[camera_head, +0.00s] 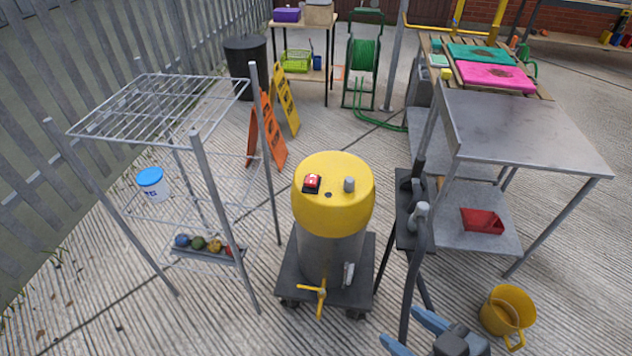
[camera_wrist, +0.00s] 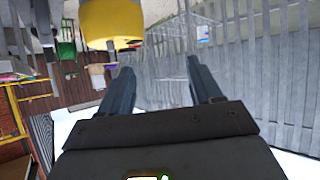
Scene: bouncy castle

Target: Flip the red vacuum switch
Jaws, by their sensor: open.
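The red vacuum switch (camera_head: 312,182) is a small red rocker in a black frame on top of the yellow vacuum head (camera_head: 338,210). The vacuum has a grey metal drum and stands on a dark wheeled base. My gripper (camera_head: 420,335) is at the lower right of the head view, apart from the vacuum, with its blue fingers spread. In the wrist view my gripper (camera_wrist: 155,75) is open and empty, and the yellow vacuum head (camera_wrist: 112,20) shows upside down at the top. The switch cannot be made out in the wrist view.
A wire rack (camera_head: 160,105) stands left of the vacuum. A dark stand (camera_head: 410,210) is close on its right. A yellow bucket (camera_head: 506,312) sits on the ground at the lower right.

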